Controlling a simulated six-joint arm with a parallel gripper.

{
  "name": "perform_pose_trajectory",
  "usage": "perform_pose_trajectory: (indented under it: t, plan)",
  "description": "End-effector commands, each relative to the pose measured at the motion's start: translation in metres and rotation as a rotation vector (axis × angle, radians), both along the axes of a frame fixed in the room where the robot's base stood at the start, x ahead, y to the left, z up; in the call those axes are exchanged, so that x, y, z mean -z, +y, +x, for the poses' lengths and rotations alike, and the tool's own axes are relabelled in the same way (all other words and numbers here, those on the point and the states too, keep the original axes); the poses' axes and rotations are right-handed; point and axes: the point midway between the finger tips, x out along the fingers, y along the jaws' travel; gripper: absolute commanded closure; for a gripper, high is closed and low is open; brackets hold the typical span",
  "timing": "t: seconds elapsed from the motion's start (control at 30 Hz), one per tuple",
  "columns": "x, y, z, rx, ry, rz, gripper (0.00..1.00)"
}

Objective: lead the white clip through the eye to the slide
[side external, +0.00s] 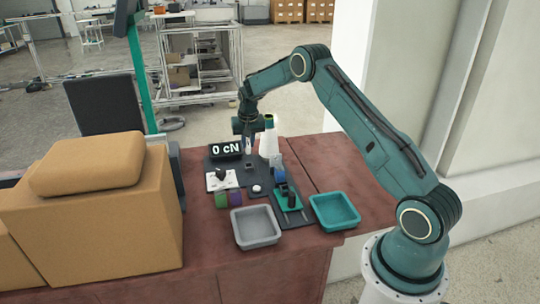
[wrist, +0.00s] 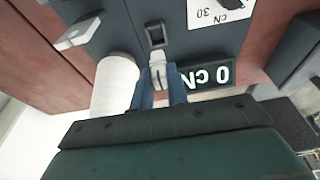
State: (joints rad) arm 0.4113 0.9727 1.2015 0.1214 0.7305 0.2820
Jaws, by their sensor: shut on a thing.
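My gripper (wrist: 161,88) is shut on the white clip (wrist: 159,72), which shows between the two blue fingers in the wrist view. In the side view my gripper (side external: 247,136) hangs over the dark plate, beside the white cone, with the small pale clip (side external: 248,147) under it. The slide is not clearly identifiable. The thread cannot be made out.
The white cone (wrist: 115,86) stands close beside my fingers. The "0 cN" display (side external: 226,149) is on the other side. A teal holder with a black piece (side external: 289,198), a grey tray (side external: 255,240) and a teal tray (side external: 335,211) stand nearer the front. A tan box (side external: 90,225) is at left.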

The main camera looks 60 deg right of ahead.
Motion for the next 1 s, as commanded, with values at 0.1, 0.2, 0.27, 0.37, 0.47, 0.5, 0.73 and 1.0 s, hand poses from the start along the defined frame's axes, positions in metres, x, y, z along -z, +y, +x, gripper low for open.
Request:
perform_pose_trajectory:
  t: [0.1, 0.2, 0.27, 0.37, 0.47, 0.5, 0.73, 1.0]
  plan:
    - [-0.004, 0.0, 0.0, 0.0, 0.0, 0.0, 1.0]
    - [-0.004, 0.0, 0.0, 0.0, 0.0, 0.0, 1.0]
    - [-0.004, 0.0, 0.0, 0.0, 0.0, 0.0, 1.0]
    - [-0.004, 0.0, 0.0, 0.0, -0.001, -0.001, 1.0]
    - [-0.008, 0.0, 0.0, 0.0, -0.001, -0.001, 1.0]
    - [-0.01, 0.0, 0.0, 0.0, -0.003, -0.001, 1.0]
    - [-0.023, 0.0, 0.0, 0.0, -0.001, -0.001, 1.0]
    - [-0.024, 0.0, 0.0, 0.0, -0.001, -0.001, 1.0]
